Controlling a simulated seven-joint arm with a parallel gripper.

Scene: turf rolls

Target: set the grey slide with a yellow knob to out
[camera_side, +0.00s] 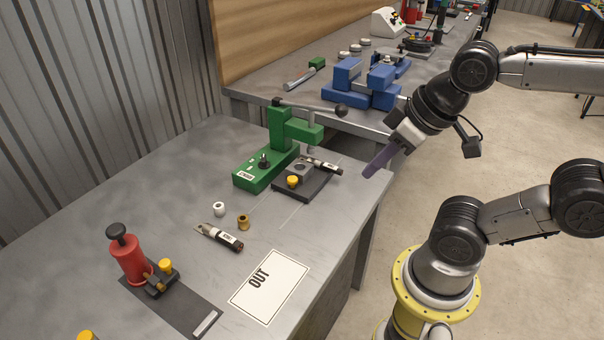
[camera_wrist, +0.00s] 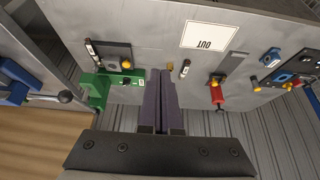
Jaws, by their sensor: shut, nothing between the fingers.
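The grey slide (camera_side: 301,171) is a small block with a round recess. It sits on a dark plate (camera_side: 318,187) in front of the green press (camera_side: 265,172). Its yellow knob (camera_side: 293,181) is on the near side. In the wrist view the slide (camera_wrist: 112,49) and yellow knob (camera_wrist: 126,64) show at upper left, beside the press (camera_wrist: 97,88). Whether the slide is in or out is hard to tell. My gripper (camera_side: 371,171), with purple fingers, is shut and empty. It is in the air right of the slide, apart from it, and also shows in the wrist view (camera_wrist: 165,84).
A white card marked OUT (camera_side: 268,287) lies near the front edge. A blue vise (camera_side: 362,84) is on the back bench.

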